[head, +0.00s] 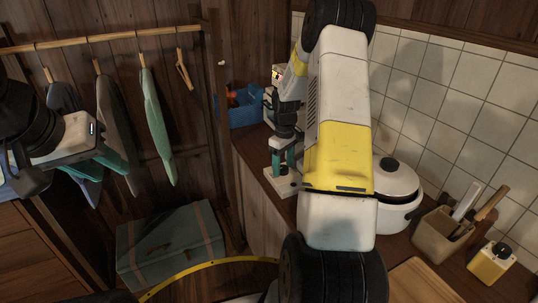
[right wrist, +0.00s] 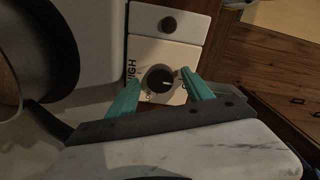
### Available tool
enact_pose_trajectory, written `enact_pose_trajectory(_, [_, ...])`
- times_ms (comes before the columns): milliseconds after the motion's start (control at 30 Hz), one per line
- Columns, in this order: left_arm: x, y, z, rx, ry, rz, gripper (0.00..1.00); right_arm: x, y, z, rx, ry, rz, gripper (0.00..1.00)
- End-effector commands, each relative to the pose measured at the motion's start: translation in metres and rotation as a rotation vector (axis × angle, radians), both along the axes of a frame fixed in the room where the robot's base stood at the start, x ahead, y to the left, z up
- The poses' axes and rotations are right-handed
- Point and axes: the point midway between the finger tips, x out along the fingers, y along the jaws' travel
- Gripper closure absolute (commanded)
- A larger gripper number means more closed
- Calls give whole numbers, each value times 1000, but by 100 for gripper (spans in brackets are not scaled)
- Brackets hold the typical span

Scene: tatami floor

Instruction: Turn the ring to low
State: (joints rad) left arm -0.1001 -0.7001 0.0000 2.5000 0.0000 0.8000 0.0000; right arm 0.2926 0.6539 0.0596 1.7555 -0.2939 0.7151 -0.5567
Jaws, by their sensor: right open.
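The ring is a dark round dial (right wrist: 160,79) on the white front panel (right wrist: 168,52) of an appliance in the right wrist view. A short pale mark on it points to the right. "HIGH" is printed on the panel left of the dial; other lettering below and right is partly hidden. My right gripper (right wrist: 160,94) is open, its green fingers on either side of the dial; I cannot tell whether they touch it. In the head view my right gripper (head: 284,161) is low at the white appliance (head: 282,184). My left gripper (head: 100,161) is at the far left, away from it.
A white lidded pot (head: 398,190) stands on the counter beside my right arm. A utensil holder (head: 440,232) and a yellow container (head: 490,264) are further right. A blue bin (head: 245,108) stands behind. Clothes hang at the left above a teal trunk (head: 170,250).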

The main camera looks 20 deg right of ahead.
Motion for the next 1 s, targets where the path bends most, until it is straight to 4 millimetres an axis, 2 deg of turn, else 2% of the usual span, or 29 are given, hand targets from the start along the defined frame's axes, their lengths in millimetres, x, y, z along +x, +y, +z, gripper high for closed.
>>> enact_pose_trajectory(67, [0,0,0,0,0,0,64,0,0,0,0,0,0,45])
enact_pose_trajectory(300, [0,0,0,0,0,0,64,0,0,0,0,0,0,92])
enact_pose_trajectory(367, [0,0,0,0,0,0,64,0,0,0,0,0,0,100])
enact_pose_trajectory(667, [0,0,0,0,0,0,64,0,0,1,-1,0,-38,100])
enact_pose_trajectory(1000, [0,0,0,0,0,0,64,0,0,1,-1,0,-260,100])
